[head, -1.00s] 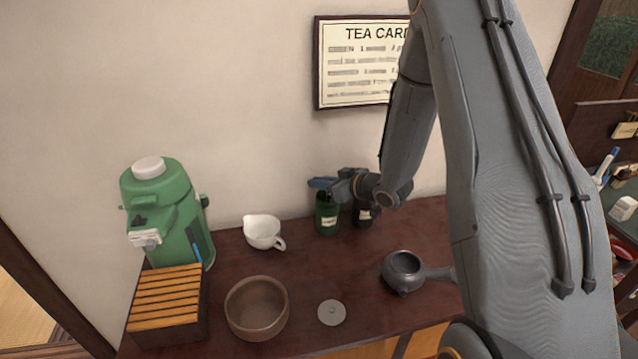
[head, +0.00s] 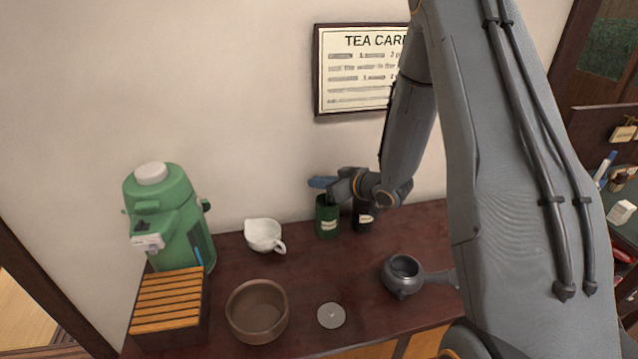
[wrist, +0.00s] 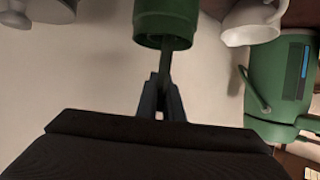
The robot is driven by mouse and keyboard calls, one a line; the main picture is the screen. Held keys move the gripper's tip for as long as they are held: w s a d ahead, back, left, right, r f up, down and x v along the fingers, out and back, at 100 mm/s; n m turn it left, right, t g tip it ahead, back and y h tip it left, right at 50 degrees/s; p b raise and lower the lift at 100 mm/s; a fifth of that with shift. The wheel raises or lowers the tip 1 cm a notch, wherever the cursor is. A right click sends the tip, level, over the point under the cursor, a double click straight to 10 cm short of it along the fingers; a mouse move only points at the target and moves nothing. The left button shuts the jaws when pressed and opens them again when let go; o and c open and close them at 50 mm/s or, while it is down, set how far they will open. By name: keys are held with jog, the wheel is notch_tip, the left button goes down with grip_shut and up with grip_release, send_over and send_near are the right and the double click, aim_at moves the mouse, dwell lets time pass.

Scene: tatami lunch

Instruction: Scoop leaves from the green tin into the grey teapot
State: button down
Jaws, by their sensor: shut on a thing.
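The green tin (head: 327,218) stands upright at the back of the dark counter, near the wall. My gripper (head: 334,190) is over its mouth. In the wrist view my gripper (wrist: 162,102) is shut on the thin dark handle of a scoop (wrist: 165,62). The handle runs into the mouth of the green tin (wrist: 166,20); the scoop's bowl and any leaves are hidden inside. The grey teapot (head: 403,277) sits open at the front right of the tin, its side handle pointing right. A round grey lid (head: 331,315) lies flat on the counter, left of the teapot.
A dark tin (head: 362,218) stands close to the right of the green tin. A white pitcher (head: 264,235) is to the left. A brown bowl (head: 257,311), slatted wooden box (head: 170,300) and green dispenser (head: 168,220) fill the left side. The counter between tin and teapot is clear.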

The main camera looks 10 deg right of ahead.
jog(key=shift+r+p, duration=0.85)
jog(key=shift+r, duration=0.25)
dwell(1.1)
jog(key=shift+r+p, duration=1.7)
jog(key=shift+r, duration=0.7)
